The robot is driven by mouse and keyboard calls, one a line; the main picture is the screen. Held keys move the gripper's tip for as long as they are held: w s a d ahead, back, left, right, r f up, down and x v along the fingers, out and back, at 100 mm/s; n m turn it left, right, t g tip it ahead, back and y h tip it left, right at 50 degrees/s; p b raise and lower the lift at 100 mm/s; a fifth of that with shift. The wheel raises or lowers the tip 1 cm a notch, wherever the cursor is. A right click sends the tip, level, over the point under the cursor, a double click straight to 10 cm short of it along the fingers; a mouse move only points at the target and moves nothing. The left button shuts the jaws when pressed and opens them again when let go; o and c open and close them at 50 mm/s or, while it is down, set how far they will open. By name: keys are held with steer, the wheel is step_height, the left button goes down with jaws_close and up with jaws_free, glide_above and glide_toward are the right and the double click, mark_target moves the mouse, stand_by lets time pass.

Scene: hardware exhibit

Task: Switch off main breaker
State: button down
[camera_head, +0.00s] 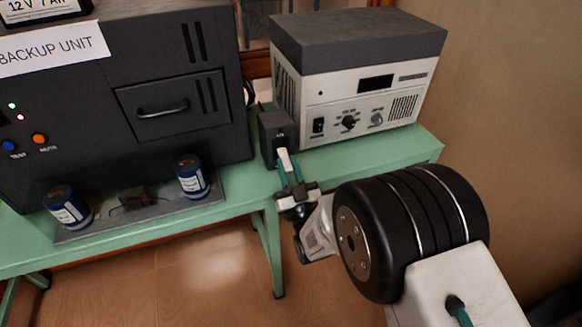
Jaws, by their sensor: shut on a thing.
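The main breaker appears to be a small dark box (272,137) standing on the green table between the two large units. A pale lever (284,158) sticks out of its front and slopes down toward me. My gripper (291,168) reaches it from the lower right. Its teal fingers are shut on the lever's lower end, one on each side. The fingers hide part of the lever's tip. The marking on the box is too small to read.
A large dark backup unit (70,90) stands close on the left, with a grey tray (140,220) holding two blue cans and a small dark part in front. A grey-white device with knobs (345,125) stands close on the right. The green table's (412,145) right end is bare.

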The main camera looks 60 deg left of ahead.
steer(key=c, duration=1.2)
jaws_free()
steer(key=shift+c, duration=0.2)
steer(key=v, duration=0.7)
steer(key=shift+d+f, duration=0.2)
steer(key=shift+d, duration=0.1)
steer(key=shift+s, duration=0.1)
